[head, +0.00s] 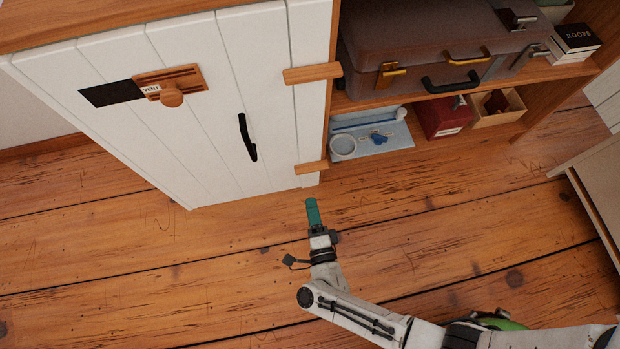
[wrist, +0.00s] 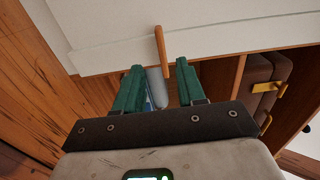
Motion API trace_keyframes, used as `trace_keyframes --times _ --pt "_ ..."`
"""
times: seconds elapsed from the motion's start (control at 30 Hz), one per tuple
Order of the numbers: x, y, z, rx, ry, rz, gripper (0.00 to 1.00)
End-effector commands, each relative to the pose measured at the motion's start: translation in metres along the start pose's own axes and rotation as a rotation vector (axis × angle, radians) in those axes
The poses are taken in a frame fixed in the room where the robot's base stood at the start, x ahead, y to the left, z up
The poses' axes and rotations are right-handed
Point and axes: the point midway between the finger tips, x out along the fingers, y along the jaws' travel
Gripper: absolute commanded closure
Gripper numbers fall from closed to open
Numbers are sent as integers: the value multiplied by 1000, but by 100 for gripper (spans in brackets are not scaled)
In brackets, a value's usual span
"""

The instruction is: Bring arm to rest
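My arm reaches in from the lower right of the head view, over the wooden floor. My gripper (head: 313,212) has green fingers and is in front of the lower right corner of the white cabinet (head: 190,110). In the wrist view my gripper (wrist: 158,88) has its two green fingers spread apart, with nothing held between them. Past the fingers, the wrist view shows the cabinet's white face, a wooden latch bar (wrist: 161,52) and a bluish item low in the gap.
The cabinet bears a black handle (head: 247,137) and a sliding vent (head: 171,86). Right of it, an open shelf holds a suitcase (head: 430,55), a blue tray (head: 385,143), a red box (head: 443,116) and an open wooden box (head: 497,108). Bare floor lies around my arm.

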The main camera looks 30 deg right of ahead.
Motion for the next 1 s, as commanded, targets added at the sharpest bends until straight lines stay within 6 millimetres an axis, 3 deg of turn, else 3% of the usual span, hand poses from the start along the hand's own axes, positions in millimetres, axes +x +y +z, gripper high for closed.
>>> trace_keyframes --times 0.67,0.77,1.0 --pt "-2 0 0 0 -1 0 61" --pt "4 -4 10 -13 -52 10 61" --pt "28 -30 62 -152 -356 55 61"
